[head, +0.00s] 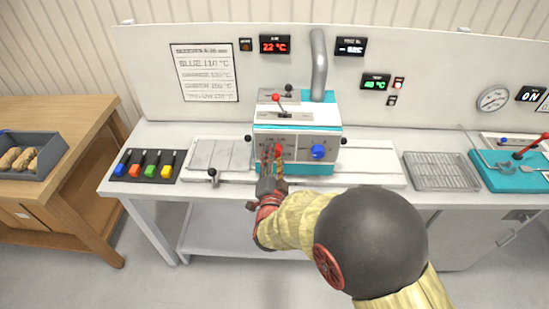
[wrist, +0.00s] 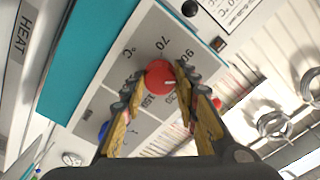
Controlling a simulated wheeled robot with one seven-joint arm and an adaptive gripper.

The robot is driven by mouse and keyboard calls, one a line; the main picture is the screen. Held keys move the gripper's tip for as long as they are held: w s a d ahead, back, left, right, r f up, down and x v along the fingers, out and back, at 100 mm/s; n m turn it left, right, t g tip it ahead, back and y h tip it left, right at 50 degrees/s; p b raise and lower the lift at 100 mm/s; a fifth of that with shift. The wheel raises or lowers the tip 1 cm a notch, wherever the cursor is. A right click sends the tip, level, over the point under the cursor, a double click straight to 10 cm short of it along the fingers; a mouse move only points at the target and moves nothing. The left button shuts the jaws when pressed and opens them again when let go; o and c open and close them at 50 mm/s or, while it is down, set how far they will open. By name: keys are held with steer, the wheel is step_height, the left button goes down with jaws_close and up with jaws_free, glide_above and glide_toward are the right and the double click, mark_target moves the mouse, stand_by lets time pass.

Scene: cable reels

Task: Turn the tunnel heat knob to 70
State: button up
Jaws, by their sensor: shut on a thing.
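The red knob (wrist: 159,77) sits on a grey dial face with printed numbers, including 70, 90 and 150, and a °C mark. A short pale mark on the knob faces right and slightly down in the wrist view, away from the 70; the exact reading is hard to tell. My gripper (wrist: 157,83) is shut on the knob, with one finger on each side. In the head view the red knob (head: 278,149) is on the front of the white and teal machine (head: 300,117), partly hidden by my gripper (head: 273,158).
A blue knob (head: 318,152) is right of the red one. A red display (head: 275,45) reads about 22 °C; a green display (head: 375,82) reads about 40 °C.

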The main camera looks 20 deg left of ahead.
steer(key=shift+d+n+p, duration=0.1)
steer(key=shift+n+p, duration=0.8)
steer(key=shift+n, duration=7.5)
steer(key=shift+f, duration=0.1)
steer(key=o, duration=1.1)
steer(key=shift+o, duration=0.3)
steer(key=shift+s, duration=0.1)
steer(key=v, duration=1.1)
steer(key=shift+s, duration=0.4)
